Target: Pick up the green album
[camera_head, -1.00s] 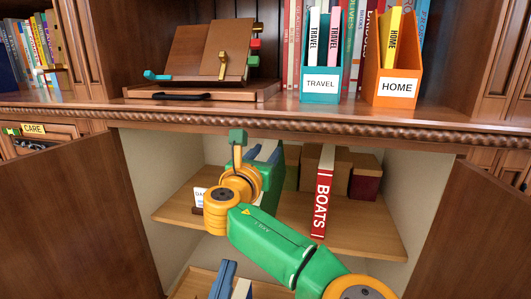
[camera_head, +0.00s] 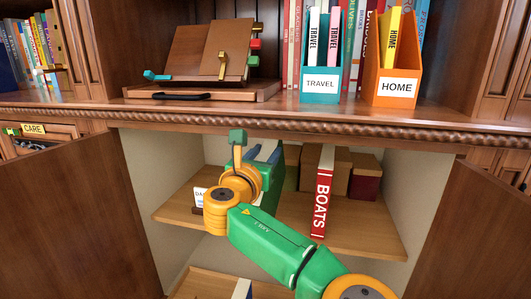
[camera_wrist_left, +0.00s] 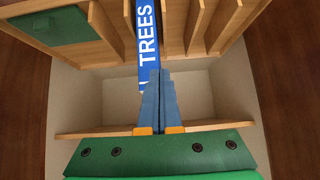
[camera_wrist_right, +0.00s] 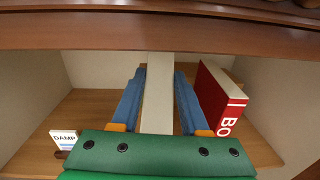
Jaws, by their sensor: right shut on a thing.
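My right gripper (camera_head: 264,154) reaches into the open cabinet above its upper shelf. In the right wrist view its two blue fingers stand on either side of a thick cream slab (camera_wrist_right: 157,100) and are shut on it.
A red BOATS book (camera_head: 322,195) stands on the shelf (camera_head: 350,232), right of my right gripper, with brown boxes (camera_head: 309,170) behind. A small DAMP sign (camera_wrist_right: 64,137) stands at left. Open doors (camera_head: 70,220) flank the cabinet, and the countertop edge (camera_head: 350,132) overhangs it.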

